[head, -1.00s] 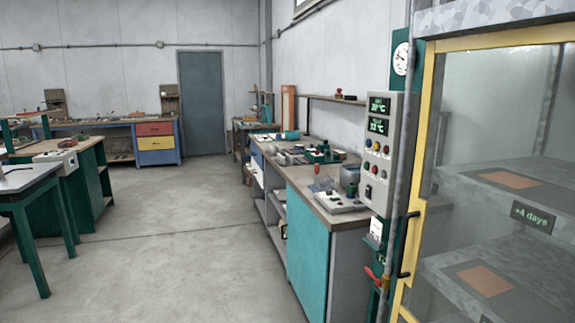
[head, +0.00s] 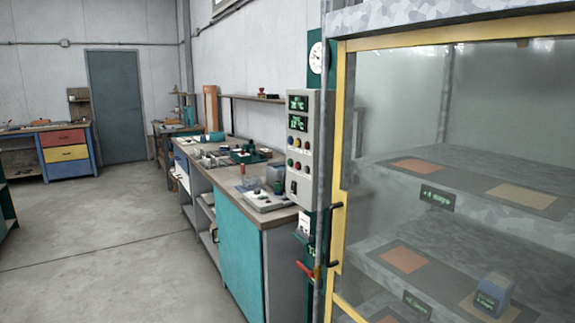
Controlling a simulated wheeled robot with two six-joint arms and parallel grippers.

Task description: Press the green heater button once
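A grey control box (head: 301,145) is mounted on the post at the left of the glazed cabinet. Two green-lit temperature displays (head: 298,112) sit at its top. Below them are two rows of small coloured buttons or lamps (head: 298,154). They are too small for me to tell surely which one is the green heater button. A black switch (head: 293,187) sits lower on the box. Neither of my grippers is in view.
The glazed cabinet with a yellow door frame (head: 341,150) fills the right; its shelves hold flat panels and a small block (head: 494,294). A red-handled lever (head: 305,269) juts out below the box. A teal bench (head: 240,255) stands left of it. The floor (head: 110,250) is open.

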